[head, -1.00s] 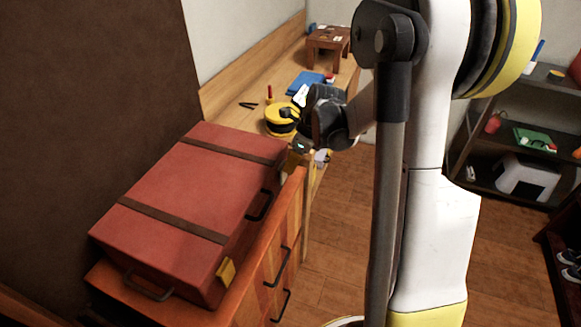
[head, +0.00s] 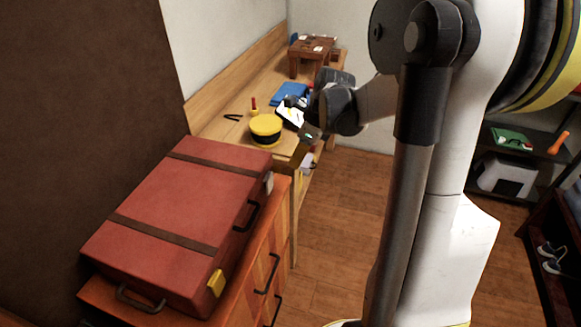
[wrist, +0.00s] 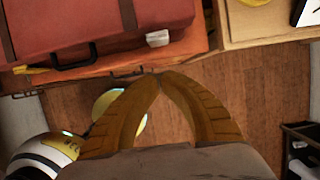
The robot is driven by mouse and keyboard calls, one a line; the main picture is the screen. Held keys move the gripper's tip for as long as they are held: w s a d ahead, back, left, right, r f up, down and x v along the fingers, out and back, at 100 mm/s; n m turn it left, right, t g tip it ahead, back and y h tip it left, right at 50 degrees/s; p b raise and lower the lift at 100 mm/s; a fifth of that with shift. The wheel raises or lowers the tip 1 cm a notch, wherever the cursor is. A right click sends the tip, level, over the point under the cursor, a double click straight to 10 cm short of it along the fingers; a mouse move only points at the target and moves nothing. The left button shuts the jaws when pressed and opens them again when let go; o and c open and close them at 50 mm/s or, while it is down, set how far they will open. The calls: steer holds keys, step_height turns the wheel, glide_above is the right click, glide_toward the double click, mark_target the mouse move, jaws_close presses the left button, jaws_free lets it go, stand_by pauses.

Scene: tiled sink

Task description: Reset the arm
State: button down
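My gripper (wrist: 158,75) shows in the wrist view with its two brown ridged fingers angled together and their tips meeting. Nothing shows between the tips, and wooden floor lies beyond them. In the head view my gripper (head: 310,136) is small and partly hidden by my wrist, near the front edge of the wooden desk (head: 222,136). My folded arm fills the right middle of that view.
A red suitcase (head: 180,215) lies on a red-brown drawer cabinet (head: 262,262); the suitcase also shows in the wrist view (wrist: 80,25). The desk holds a yellow-black cap (head: 265,126), a blue item (head: 289,94) and a small wooden stand (head: 312,48). Dark shelves stand right. Floor between is clear.

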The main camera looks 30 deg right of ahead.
steer(key=shift+s+d+r, duration=0.1)
steer(key=shift+r, duration=0.55)
steer(key=s+a+r+n+t+h, duration=0.1)
steer(key=s+a+n, duration=0.6)
steer(key=n, duration=0.7)
steer(key=s+a+r+n+t+h+b, duration=0.1)
steer(key=s+a+r+n+t, duration=0.2)
steer(key=s+a+r+n, duration=0.2)
steer(key=shift+s+a+r+n, duration=0.15)
steer(key=shift+s+a+n, duration=1.3)
steer(key=shift+a+n, duration=2.4)
steer(key=shift+d+n, duration=0.65)
steer(key=shift+d, duration=0.05)
